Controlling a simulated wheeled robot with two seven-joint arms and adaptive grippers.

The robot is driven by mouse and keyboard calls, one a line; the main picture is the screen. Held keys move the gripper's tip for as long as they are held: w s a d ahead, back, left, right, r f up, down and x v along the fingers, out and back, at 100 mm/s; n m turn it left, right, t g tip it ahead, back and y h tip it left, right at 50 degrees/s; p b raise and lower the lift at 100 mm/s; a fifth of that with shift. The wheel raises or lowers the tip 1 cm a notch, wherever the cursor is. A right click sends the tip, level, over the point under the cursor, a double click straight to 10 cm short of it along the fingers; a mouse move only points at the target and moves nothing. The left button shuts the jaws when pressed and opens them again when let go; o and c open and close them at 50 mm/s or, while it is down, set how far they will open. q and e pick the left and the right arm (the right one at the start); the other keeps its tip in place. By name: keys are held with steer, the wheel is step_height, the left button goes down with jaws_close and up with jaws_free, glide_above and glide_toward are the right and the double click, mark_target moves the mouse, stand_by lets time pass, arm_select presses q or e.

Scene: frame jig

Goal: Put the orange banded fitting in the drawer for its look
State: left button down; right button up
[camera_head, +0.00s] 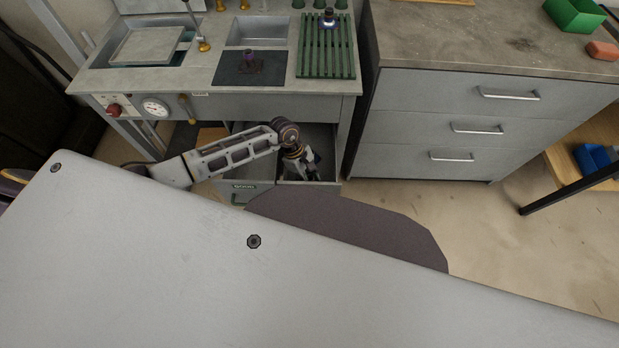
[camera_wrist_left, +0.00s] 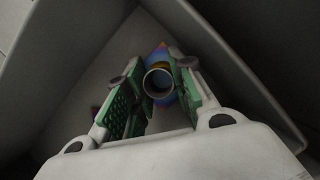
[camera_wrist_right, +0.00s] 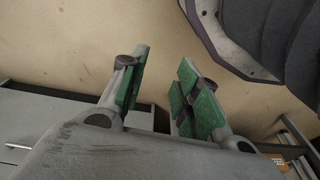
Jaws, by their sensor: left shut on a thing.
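My left gripper (camera_head: 308,166) reaches down into an open grey drawer (camera_head: 322,135) under the bench. In the left wrist view its green-padded fingers (camera_wrist_left: 155,95) are shut on a round, hollow fitting (camera_wrist_left: 158,84) with a pale metal rim, seen end-on. Some orange shows beside the rim, but its bands cannot be made out. The drawer walls (camera_wrist_left: 225,50) surround the fingers. A blue and reddish patch lies behind the fitting; I cannot tell what it is. My right gripper (camera_wrist_right: 158,95) is open and empty, and out of the head view.
The bench above holds a green slatted rack (camera_head: 327,55) with a small white-and-blue fitting (camera_head: 329,18), and a dark mat (camera_head: 240,70) with a purple item. A grey cabinet (camera_head: 440,105) with shut drawers stands right. A green bin (camera_head: 575,14) sits on top.

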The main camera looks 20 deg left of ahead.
steer(key=shift+r, duration=0.2)
arm_select(q)
steer(key=c, duration=1.5)
jaws_free()
arm_select(e)
steer(key=shift+w+a+r, duration=0.1)
steer(key=shift+w+r, duration=0.2)
steer(key=shift+w, duration=0.3)
